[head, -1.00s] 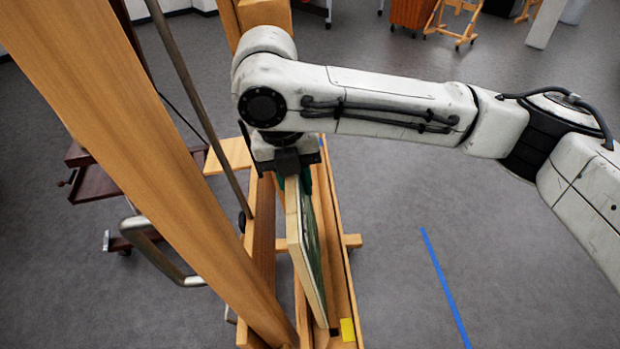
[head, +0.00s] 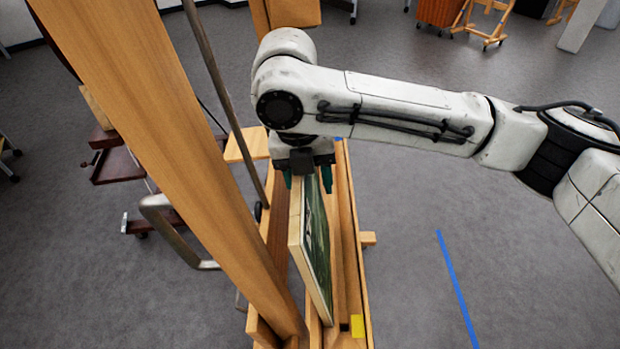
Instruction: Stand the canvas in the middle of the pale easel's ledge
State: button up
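The canvas (head: 318,248) stands on edge on the pale easel's ledge (head: 352,262). Its pale side edge faces me and its dark green painted face is turned right. Its near lower corner is close to the ledge's near end. My gripper (head: 307,181) is over the top of the canvas, at its far end. It is open, with one teal fingertip on each side of the canvas and a gap showing on the right. The canvas's far end and its bottom edge are partly hidden by my gripper and the ledge lip.
The easel's thick wooden mast (head: 165,150) slants across the left. A yellow mark (head: 357,326) is at the ledge's near end. A metal handle (head: 172,232) and dark wooden furniture (head: 118,167) stand to the left. The floor on the right is clear, with blue tape (head: 455,285).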

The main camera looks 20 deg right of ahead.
jog(key=shift+o, duration=0.2)
jog(key=r, duration=0.5)
jog(key=a+r+b, duration=0.1)
jog(key=r, duration=0.1)
jog(key=shift+w+r, duration=0.2)
jog(key=shift+r, duration=0.05)
dwell(0.5)
